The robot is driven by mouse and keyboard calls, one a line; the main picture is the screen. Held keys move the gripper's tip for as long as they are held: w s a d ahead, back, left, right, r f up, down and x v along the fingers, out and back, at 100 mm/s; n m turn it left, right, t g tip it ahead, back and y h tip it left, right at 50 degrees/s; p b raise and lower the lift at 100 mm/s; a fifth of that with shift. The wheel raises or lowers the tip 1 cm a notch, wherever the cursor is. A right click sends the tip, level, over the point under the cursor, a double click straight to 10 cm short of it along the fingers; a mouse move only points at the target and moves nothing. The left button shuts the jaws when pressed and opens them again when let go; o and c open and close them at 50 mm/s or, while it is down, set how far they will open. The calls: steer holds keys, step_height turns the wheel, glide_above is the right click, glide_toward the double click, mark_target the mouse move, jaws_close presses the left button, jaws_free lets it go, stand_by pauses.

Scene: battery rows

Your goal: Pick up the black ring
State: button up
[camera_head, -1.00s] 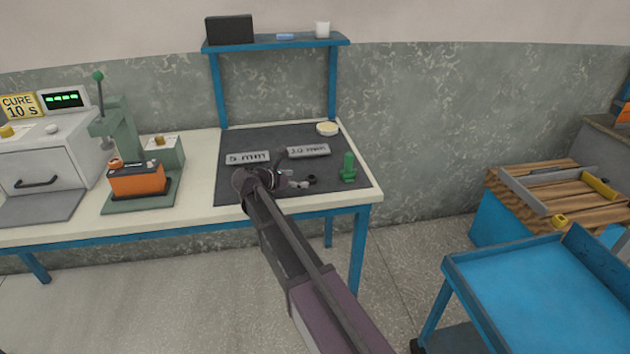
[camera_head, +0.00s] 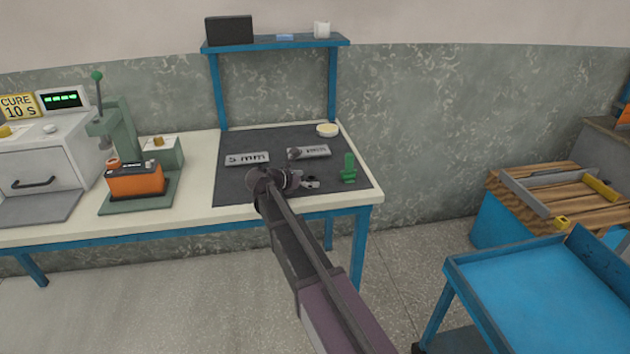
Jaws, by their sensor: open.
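A small black piece, which looks like the black ring (camera_head: 314,184), lies on the dark mat (camera_head: 235,186) on the bench, left of the green stand. It is tiny and partly hidden by my gripper. My gripper (camera_head: 308,181) is open, right at the ring and low over the mat. I cannot tell whether the fingers are around the ring or only beside it. My wrist and arm cover the mat's front middle.
A "5 mm" plate (camera_head: 247,159) and a second marked plate (camera_head: 315,151) lie behind my gripper. A green stand (camera_head: 349,169) is close on the right. A round cream dish (camera_head: 327,130) stands at the back. An orange battery (camera_head: 136,180) sits in the press at left.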

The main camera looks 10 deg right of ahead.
mark_target(308, 180)
steer(key=c, duration=0.9)
steer(key=shift+r, duration=0.25)
step_height(308, 180, up, 3)
steer(key=p, duration=0.3)
steer(key=shift+s+a+r+p, duration=0.1)
steer(key=shift+s+r+p, duration=0.15)
steer(key=shift+p, duration=0.25)
steer(key=s+a, duration=0.2)
steer(key=s, duration=0.2)
steer(key=s+a, duration=0.2)
steer(key=s, duration=0.3)
steer(key=s+a+r+p, duration=0.1)
steer(key=s+a, duration=0.2)
steer(key=s, duration=0.1)
steer(key=shift+s+a, duration=0.1)
steer(key=shift+s, duration=0.25)
